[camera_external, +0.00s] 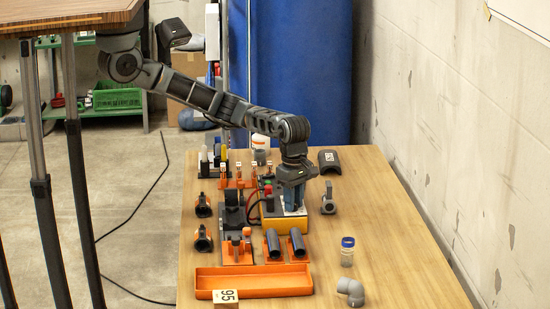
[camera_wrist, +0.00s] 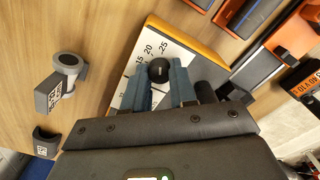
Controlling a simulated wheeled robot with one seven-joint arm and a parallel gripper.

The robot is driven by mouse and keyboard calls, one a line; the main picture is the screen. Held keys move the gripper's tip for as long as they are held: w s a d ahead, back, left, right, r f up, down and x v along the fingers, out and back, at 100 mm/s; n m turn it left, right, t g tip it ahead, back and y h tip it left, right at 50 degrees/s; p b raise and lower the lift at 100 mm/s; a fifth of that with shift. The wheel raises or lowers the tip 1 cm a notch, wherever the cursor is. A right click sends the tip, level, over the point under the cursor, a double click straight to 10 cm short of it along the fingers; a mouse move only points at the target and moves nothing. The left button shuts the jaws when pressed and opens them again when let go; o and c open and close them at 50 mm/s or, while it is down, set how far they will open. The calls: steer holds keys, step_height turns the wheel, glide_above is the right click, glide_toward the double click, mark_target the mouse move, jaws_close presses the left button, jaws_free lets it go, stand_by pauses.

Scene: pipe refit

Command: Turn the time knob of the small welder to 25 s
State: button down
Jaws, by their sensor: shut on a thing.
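The small welder (camera_external: 269,221) is a yellow-orange and dark box on the wooden table, below my gripper (camera_external: 292,207) in the external view. In the wrist view its white dial panel (camera_wrist: 131,88) shows printed numbers, among them 15, 20 and 25. The round black time knob (camera_wrist: 159,69) stands on this panel. My gripper's blue fingers (camera_wrist: 160,76) are on both sides of the knob, shut on it. The knob's pointer cannot be made out, so its setting is unclear. In the external view the knob is hidden behind my gripper.
A grey fitting (camera_external: 327,199) stands right of the welder, with a dark half-round piece (camera_external: 329,160) behind. Dark pipes in orange holders (camera_external: 271,247) stand in front. An orange tray (camera_external: 254,284), a blue-lidded jar (camera_external: 347,252) and a grey elbow (camera_external: 351,290) are nearer.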

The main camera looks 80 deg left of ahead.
steer(key=c, duration=0.9)
jaws_free()
steer(key=shift+r, duration=3.9)
